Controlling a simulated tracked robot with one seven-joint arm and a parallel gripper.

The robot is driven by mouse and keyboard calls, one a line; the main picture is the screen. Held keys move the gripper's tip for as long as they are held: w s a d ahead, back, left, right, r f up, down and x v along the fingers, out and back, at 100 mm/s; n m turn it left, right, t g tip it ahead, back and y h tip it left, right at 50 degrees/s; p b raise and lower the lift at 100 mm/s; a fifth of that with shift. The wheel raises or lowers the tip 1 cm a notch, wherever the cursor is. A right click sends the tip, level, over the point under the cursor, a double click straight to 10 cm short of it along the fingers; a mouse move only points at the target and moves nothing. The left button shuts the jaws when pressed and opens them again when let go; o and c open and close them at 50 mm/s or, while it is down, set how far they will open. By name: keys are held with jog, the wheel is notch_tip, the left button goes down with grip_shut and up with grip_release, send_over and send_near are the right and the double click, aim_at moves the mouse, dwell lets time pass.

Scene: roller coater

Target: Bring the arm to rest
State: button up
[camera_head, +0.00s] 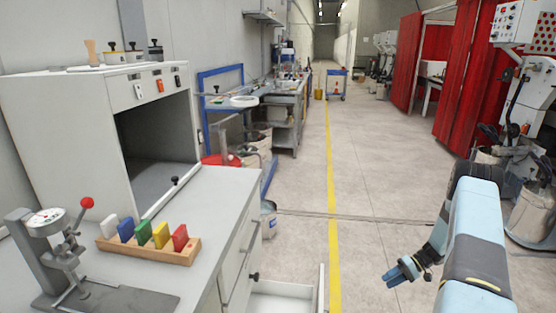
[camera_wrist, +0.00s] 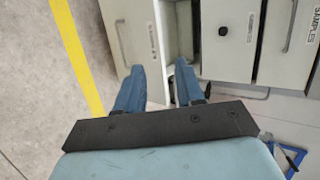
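My arm (camera_head: 470,235), pale blue and dark grey, reaches in from the lower right of the head view. My gripper (camera_head: 392,275) hangs over the bare floor, right of the yellow line and clear of the counter. In the wrist view my gripper (camera_wrist: 158,72) has its two blue fingers apart, with nothing held between them. A pulled-out white drawer (camera_head: 285,304) shows low at the counter; it lies beyond the fingers in the wrist view.
The white counter (camera_head: 215,200) carries a wooden rack (camera_head: 150,252) of coloured blocks and a gauge stand (camera_head: 52,250). A blue-framed bench (camera_head: 287,100) stands farther back. Red curtains (camera_head: 462,75) and machines line the right. The aisle floor (camera_head: 365,165) is free.

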jog(key=w+a+r+h, duration=0.15)
jog(key=a+r, duration=0.25)
jog(key=r, duration=1.2)
jog(key=a+r+h, duration=0.3)
jog(key=r, duration=1.2)
jog(key=s+a+r+t+h, duration=0.15)
jog(key=s+a+r, duration=0.25)
jog(key=r, duration=0.5)
jog(key=s+a+r+h, duration=0.25)
jog(key=s+r, duration=0.25)
jog(key=r, duration=0.3)
jog(key=s+a+r+t+h, duration=0.1)
jog(key=s+a+r+t, duration=0.1)
jog(key=s, duration=0.6)
jog(key=s+a+r+t, duration=0.2)
jog(key=s+r, duration=0.3)
jog(key=s, duration=0.3)
jog(key=s+a+r+t+h, duration=0.1)
jog(key=s+a+r+t, duration=0.1)
jog(key=s, duration=0.6)
notch_tip(320, 180, up, 2)
jog(key=shift+s+a+r+h, duration=0.1)
jog(key=shift+s+a+h, duration=0.25)
jog(key=shift+a, duration=0.35)
